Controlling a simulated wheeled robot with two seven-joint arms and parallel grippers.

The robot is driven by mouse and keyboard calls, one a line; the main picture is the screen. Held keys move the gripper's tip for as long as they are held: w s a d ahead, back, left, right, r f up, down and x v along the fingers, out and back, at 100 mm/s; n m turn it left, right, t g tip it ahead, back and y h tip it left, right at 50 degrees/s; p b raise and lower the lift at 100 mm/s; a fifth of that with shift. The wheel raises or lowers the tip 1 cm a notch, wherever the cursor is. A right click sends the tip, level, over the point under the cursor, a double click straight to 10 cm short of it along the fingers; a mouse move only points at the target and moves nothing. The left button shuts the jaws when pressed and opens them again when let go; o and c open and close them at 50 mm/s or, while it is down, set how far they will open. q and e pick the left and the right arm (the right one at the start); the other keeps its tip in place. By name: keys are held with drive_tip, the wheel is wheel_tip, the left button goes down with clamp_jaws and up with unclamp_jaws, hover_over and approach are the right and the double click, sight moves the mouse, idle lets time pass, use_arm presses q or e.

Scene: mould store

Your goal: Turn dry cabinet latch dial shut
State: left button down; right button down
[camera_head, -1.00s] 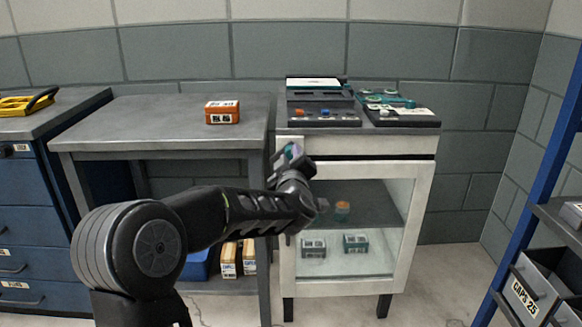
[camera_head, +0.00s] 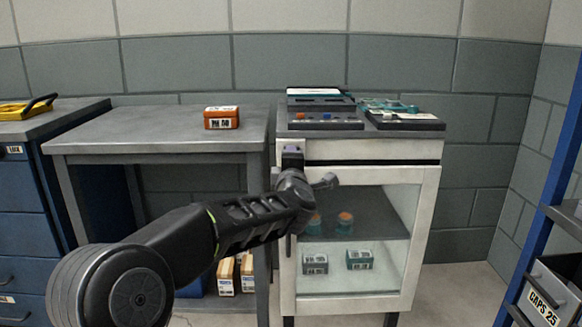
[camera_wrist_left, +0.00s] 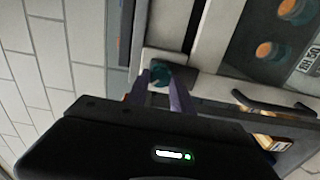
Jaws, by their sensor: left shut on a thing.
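The dry cabinet (camera_head: 428,235) has a white frame and a glass front, and its door looks closed. The dial (camera_wrist_left: 160,74) shows between my left gripper's fingers in the left wrist view. My left gripper (camera_head: 293,156) is at the door's upper left corner in the head view, where it hides the dial. In the left wrist view its two fingers (camera_wrist_left: 161,88) are closed around the dial. The dial's exact angle cannot be told. My right gripper is not in view.
Jars and small boxes (camera_head: 360,259) stand inside the cabinet. Devices (camera_head: 325,121) lie on its top. A grey table (camera_head: 150,132) with an orange box (camera_head: 221,118) stands close on the left. A blue shelf rack (camera_head: 556,190) stands at the right.

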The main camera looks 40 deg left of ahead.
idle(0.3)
use_arm(q)
drive_tip(key=c, duration=1.1)
unclamp_jaws()
drive_tip(key=shift+d, duration=0.1)
drive_tip(key=p+v, duration=0.1)
drive_tip(key=v, duration=0.6)
drive_tip(key=shift+s+d, duration=0.2)
drive_tip(key=shift+s, duration=0.1)
